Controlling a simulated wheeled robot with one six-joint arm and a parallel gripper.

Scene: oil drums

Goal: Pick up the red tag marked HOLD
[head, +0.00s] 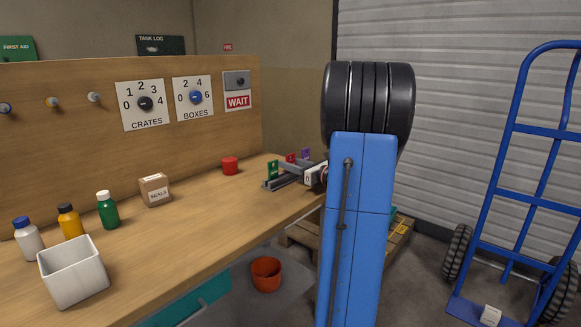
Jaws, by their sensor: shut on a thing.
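The red tag (291,158) stands upright near the right end of the workbench, between a green tag (272,170) and a purple tag (305,154). Its lettering is too small to read. My gripper (290,168) reaches in from the right at bench height, low at the red tag, and is shut on it. The fingertips are small and hard to separate from the grey holder around the tags. My blue arm hides the wrist's right side. I cannot tell whether the tag is clear of its holder.
The wooden workbench (215,205) holds a red cylinder (230,166), a SEALS box (155,190), several bottles and a white bin (73,272). A panel with dials and a WAIT sign (238,102) stands behind. A pallet (301,233) and blue hand truck (500,180) are right.

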